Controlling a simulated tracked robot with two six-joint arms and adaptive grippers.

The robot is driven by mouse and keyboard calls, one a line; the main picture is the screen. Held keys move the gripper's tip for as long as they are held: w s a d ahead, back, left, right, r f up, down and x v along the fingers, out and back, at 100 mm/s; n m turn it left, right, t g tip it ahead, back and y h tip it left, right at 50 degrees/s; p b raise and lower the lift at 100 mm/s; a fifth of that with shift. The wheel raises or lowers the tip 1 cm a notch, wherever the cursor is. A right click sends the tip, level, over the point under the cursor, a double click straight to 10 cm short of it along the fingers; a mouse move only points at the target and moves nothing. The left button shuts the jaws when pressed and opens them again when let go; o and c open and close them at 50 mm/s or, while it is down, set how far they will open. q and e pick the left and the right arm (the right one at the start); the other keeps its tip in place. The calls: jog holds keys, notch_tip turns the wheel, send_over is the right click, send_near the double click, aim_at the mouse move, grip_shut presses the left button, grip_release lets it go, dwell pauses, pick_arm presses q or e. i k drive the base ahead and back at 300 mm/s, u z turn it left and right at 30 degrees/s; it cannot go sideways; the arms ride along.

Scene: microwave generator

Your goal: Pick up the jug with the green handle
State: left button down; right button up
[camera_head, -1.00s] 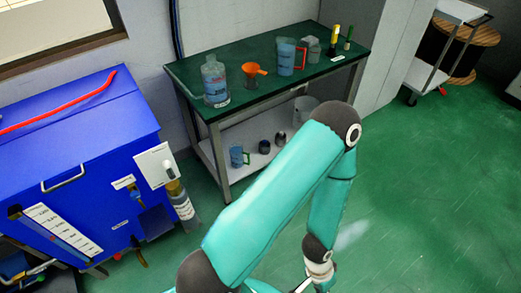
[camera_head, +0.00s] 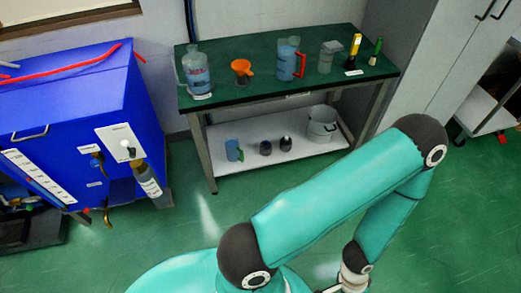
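The jug with the green handle (camera_head: 233,150) stands on the white lower shelf of the workbench, near the shelf's left end. It is blue and small, with the green handle on its right side. A larger bluish jug with a red handle (camera_head: 288,60) stands on the green bench top. One teal arm of mine crosses the lower right of the picture, well apart from the jug. Its wrist runs out at the bottom edge, and neither of my grippers shows.
The workbench (camera_head: 262,89) also carries a large bottle (camera_head: 197,74), an orange funnel (camera_head: 241,72) and a clear beaker (camera_head: 328,57). Two dark round items and a grey bucket (camera_head: 322,125) share the lower shelf. A blue cabinet (camera_head: 70,100) stands left. Green floor is open in front.

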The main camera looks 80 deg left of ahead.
aim_at(233, 152)
jog(key=z, duration=0.65)
jog(key=i, duration=0.3)
jog(key=u, duration=2.35)
jog(key=i, duration=0.2)
jog(key=u, duration=2)
jog(key=k, duration=0.6)
jog(key=u, duration=0.4)
jog(key=i, duration=1.65)
jog(key=z, duration=0.35)
